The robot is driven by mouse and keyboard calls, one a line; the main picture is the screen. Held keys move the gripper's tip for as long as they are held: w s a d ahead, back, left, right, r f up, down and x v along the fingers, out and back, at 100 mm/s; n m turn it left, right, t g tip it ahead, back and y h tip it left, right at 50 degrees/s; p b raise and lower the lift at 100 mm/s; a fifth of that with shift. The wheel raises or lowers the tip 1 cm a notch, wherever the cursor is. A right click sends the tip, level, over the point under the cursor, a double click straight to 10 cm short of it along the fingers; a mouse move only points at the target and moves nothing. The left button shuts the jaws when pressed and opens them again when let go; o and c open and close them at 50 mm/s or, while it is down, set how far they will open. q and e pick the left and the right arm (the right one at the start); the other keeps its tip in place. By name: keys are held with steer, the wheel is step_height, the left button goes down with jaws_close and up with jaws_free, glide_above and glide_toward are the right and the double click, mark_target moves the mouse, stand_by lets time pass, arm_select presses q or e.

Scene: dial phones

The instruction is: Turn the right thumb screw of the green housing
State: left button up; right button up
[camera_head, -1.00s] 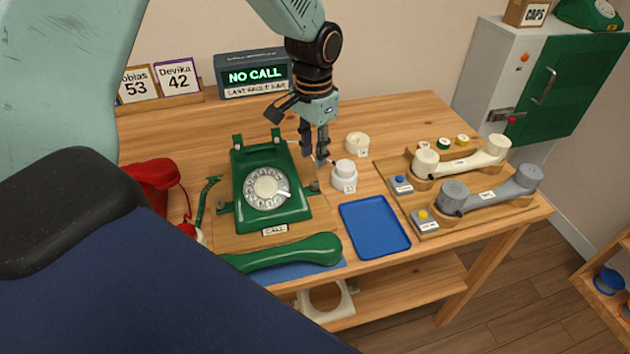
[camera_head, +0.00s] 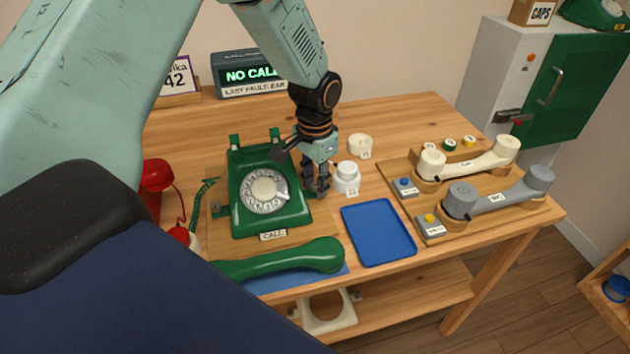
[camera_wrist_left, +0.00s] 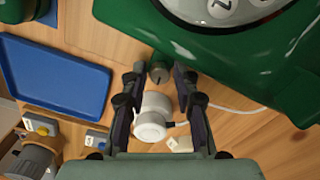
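The green housing (camera_head: 268,192) is a dial phone body on a wooden board (camera_head: 325,232). Its left thumb screw (camera_head: 222,209) shows in the head view. The right thumb screw (camera_wrist_left: 159,72) is a small grey knob beside the green housing (camera_wrist_left: 225,45) in the wrist view; in the head view my gripper hides it. My left gripper (camera_head: 316,191) is down at the housing's right side. In the wrist view my left gripper (camera_wrist_left: 159,76) is open, its fingertips on either side of the screw with small gaps. My right gripper is not in view.
A blue tray (camera_head: 378,232) lies to the front right. A green handset (camera_head: 285,259) lies in front. Handsets (camera_head: 475,160) rest farther right.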

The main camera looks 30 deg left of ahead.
arm_select(q)
steer(key=shift+s+r, duration=0.15)
steer(key=shift+w, duration=0.2)
steer(key=c, duration=0.4)
jaws_close()
